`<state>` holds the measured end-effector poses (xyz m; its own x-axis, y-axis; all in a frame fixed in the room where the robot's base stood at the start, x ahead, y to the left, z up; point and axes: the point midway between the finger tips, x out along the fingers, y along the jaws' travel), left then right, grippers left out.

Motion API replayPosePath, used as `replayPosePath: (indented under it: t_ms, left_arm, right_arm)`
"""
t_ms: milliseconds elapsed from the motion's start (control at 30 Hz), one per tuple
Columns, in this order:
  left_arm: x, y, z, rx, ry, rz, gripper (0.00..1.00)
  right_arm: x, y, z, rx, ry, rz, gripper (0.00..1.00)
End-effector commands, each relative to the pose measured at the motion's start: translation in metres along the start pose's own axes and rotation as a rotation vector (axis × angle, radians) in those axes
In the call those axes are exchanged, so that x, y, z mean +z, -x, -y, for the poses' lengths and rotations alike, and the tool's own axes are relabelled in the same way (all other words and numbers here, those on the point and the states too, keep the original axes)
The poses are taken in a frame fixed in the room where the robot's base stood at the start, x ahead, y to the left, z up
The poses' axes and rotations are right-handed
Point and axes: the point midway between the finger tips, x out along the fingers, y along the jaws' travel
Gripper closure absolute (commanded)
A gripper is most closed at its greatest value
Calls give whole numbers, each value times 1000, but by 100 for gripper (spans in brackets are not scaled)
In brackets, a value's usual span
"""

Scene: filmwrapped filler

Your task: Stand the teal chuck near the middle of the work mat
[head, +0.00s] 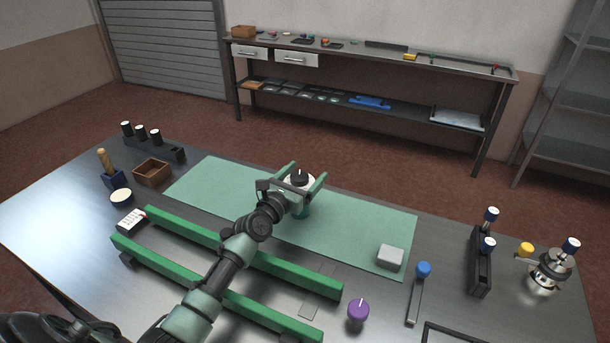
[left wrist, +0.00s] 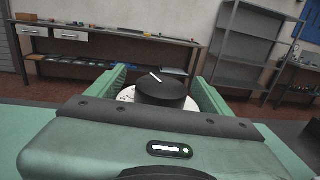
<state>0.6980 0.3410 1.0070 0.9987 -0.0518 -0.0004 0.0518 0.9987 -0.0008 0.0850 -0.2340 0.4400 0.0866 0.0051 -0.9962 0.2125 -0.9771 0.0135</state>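The teal chuck (head: 304,212) is upright over the middle of the green work mat (head: 225,190). It has a white top face and a black cap with a white mark. My left gripper (head: 303,178) has one finger on each side of it. In the left wrist view the black cap (left wrist: 162,92) and white rim sit between the fingers, with no clear gap on either side. The gripper hides much of the chuck's body and its base, so I cannot tell whether it touches the mat. My right gripper is not in view.
Two green rails (head: 225,289) lie in front of the mat. A grey block (head: 390,257) sits on its right end. A purple knob (head: 357,312), a blue-headed tool (head: 422,270) and a black rack (head: 479,262) are at right. A brown box (head: 152,171) is at left.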

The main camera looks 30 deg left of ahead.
Motion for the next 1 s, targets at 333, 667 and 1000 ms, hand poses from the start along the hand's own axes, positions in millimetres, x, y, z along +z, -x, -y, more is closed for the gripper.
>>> replayPosePath:
  t_ms: [333,667,1000]
  left_arm:
    - [1,0,0,0,0,0,3]
    - [-1,44,1,-1,2,-3,3]
    - [0,107,1,-1,1,-1,3]
  right_arm:
    - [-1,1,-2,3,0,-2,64]
    - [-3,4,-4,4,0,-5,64]
    - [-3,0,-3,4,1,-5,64]
